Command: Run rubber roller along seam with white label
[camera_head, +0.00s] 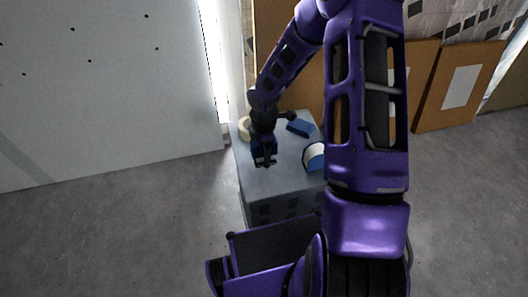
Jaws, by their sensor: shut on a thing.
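My gripper (265,157) points down over the grey box-shaped stand (262,183) in the middle. It is shut on a small blue-and-black tool (263,144), which looks like the rubber roller; its shape is hard to make out at this size. I cannot tell whether the tool touches the stand's top. A large pale panel (100,85) with small black dots stands at the left, apart from my gripper. A bright vertical strip (213,60) runs by its right edge. I cannot make out a seam with a white label.
On the stand are a cream ring (244,128), a blue block (300,127) and a white-and-blue rounded thing (314,156). Brown boards (425,108) with a white sheet (460,87) lean at the right. The grey floor (120,235) at the left is clear.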

